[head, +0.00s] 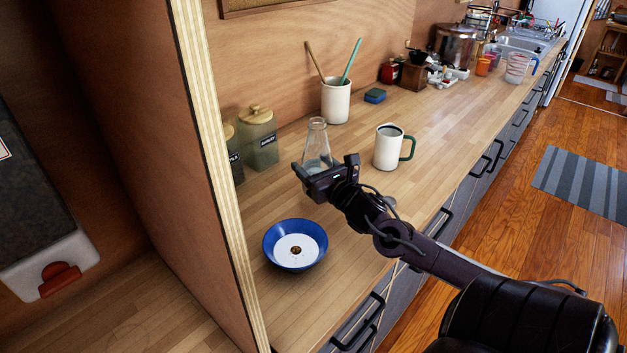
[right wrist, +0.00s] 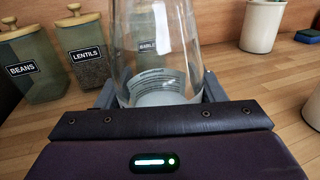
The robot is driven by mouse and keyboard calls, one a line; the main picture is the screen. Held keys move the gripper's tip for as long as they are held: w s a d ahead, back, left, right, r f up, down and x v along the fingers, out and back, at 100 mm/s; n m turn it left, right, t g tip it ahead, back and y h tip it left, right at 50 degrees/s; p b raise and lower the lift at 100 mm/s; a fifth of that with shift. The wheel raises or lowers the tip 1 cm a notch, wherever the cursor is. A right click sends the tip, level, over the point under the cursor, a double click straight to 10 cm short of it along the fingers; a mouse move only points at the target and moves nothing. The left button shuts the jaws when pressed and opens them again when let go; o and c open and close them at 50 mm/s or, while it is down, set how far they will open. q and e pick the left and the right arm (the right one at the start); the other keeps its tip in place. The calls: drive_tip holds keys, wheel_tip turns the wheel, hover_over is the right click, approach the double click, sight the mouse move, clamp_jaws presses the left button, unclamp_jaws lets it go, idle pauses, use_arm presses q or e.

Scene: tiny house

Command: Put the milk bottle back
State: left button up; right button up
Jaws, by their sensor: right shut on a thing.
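The clear glass milk bottle (head: 317,143) stands upright over the wooden counter, in front of the wall. My right gripper (head: 322,172) is around its lower part, shut on it. In the right wrist view the bottle (right wrist: 155,50) fills the middle, between the two fingers of my right gripper (right wrist: 157,92), with a little whitish content or base at the bottom. I cannot tell whether its base touches the counter. My left gripper is not in view.
A blue bowl (head: 273,247) lies in front of the bottle. Lidded jars (head: 259,150) stand left, a mug (head: 387,148) right, and a utensil crock (head: 336,103) behind. A wooden panel (head: 203,150) bounds the counter at left. Free counter lies beyond the mug.

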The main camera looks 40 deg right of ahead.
drive_tip(key=shift+f, duration=2.15)
drive_tip(key=shift+f, duration=0.1)
drive_tip(key=o, duration=1.5)
drive_tip(key=shift+f, duration=0.1)
drive_tip(key=shift+c, duration=0.2)
drive_tip(key=shift+s, duration=0.1)
